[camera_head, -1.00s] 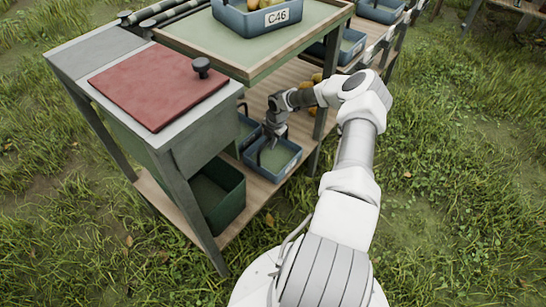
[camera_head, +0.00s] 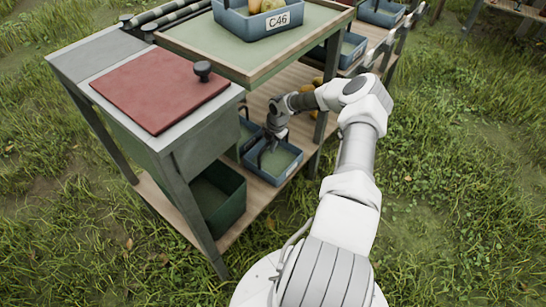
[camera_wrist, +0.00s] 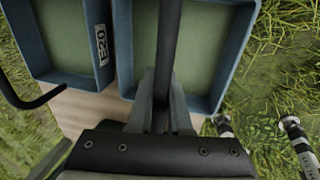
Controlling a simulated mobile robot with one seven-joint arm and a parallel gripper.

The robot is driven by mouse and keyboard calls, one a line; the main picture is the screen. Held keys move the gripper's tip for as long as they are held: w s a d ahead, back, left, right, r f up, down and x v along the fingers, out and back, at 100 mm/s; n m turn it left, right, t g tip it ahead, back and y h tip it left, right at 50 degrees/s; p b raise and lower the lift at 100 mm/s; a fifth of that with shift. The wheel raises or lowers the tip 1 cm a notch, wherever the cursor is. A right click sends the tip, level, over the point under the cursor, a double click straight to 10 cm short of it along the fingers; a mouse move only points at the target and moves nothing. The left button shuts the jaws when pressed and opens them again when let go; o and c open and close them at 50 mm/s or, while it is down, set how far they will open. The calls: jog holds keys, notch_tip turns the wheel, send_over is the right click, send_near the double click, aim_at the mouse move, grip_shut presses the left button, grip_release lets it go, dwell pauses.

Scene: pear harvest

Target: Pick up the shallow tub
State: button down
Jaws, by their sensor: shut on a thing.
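The shallow tub is blue with a pale green floor (camera_head: 283,158) and stands on the wooden lower shelf of the bench. In the wrist view the tub (camera_wrist: 208,50) lies directly under my gripper (camera_wrist: 162,90). A dark handle bar (camera_wrist: 169,35) spans the tub lengthwise and runs between my fingers. My gripper (camera_head: 274,133) is shut on this handle, above the tub. The tub looks level; I cannot tell whether it is clear of the shelf. My gripper and wrist hide part of its far side.
A second blue tub (camera_wrist: 46,40) marked E20 stands close on the left, with its own dark handle. A deep green bin (camera_head: 222,205) is nearer on the shelf. The upper tabletop (camera_head: 205,52) with tub C46 (camera_head: 250,25) overhangs behind. Grass is open to the right.

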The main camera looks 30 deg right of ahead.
jog(key=shift+r, duration=0.2)
jog(key=shift+d+r+p, duration=0.1)
jog(key=shift+r+p, duration=0.6)
jog(key=shift+r, duration=1.35)
jog(key=s+d+r+p, duration=0.1)
jog(key=s+d+r, duration=0.1)
jog(key=d, duration=0.3)
jog(key=s+d+r+p, duration=0.1)
jog(key=s+d+r, duration=0.1)
jog(key=d+r, duration=0.2)
jog(key=shift+s+d+r, duration=0.3)
jog(key=shift+s+d, duration=0.1)
jog(key=shift+d, duration=0.35)
jog(key=shift+s, duration=0.15)
